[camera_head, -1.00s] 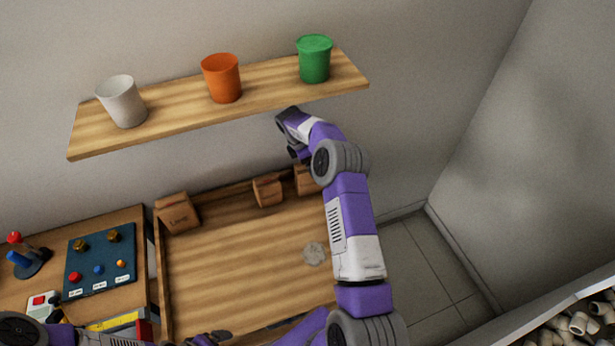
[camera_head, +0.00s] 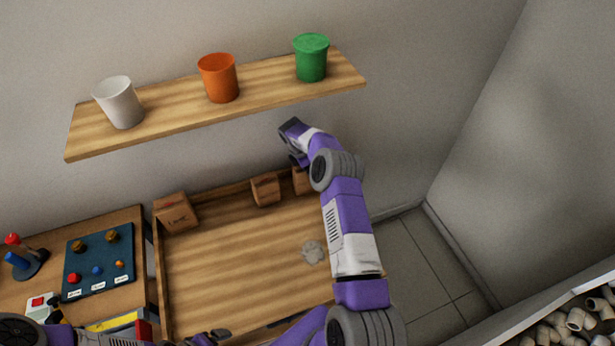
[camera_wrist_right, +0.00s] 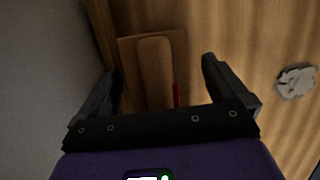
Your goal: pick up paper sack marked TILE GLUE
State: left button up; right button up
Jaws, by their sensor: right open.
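Three brown paper packages stand along the back of the wooden bench: a left one (camera_head: 176,212), a middle one (camera_head: 265,189) and a right one (camera_head: 300,181) partly hidden by my right arm. Their lettering is too small to read, so I cannot tell which says TILE GLUE. In the right wrist view my right gripper (camera_wrist_right: 160,68) is open, with a brown sack (camera_wrist_right: 153,70) with a red mark between and beyond its fingers. No contact shows. In the head view the right fingers are hidden. Part of my left gripper (camera_head: 220,334) seems to show at the bottom edge; its jaws are unclear.
A shelf (camera_head: 170,133) above the bench holds a white cup (camera_head: 119,103), an orange cup (camera_head: 218,78) and a green tub (camera_head: 310,58). A control panel (camera_head: 98,268) is at left. A grey patch (camera_head: 313,251) marks the otherwise clear bench (camera_head: 230,275). Pipe fittings (camera_head: 578,320) lie at lower right.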

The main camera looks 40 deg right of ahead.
jog(key=shift+f+b, duration=0.2)
jog(key=shift+b, duration=0.1)
jog(key=shift+c, duration=0.3)
grip_shut()
jog(key=shift+r, duration=0.15)
dwell(0.5)
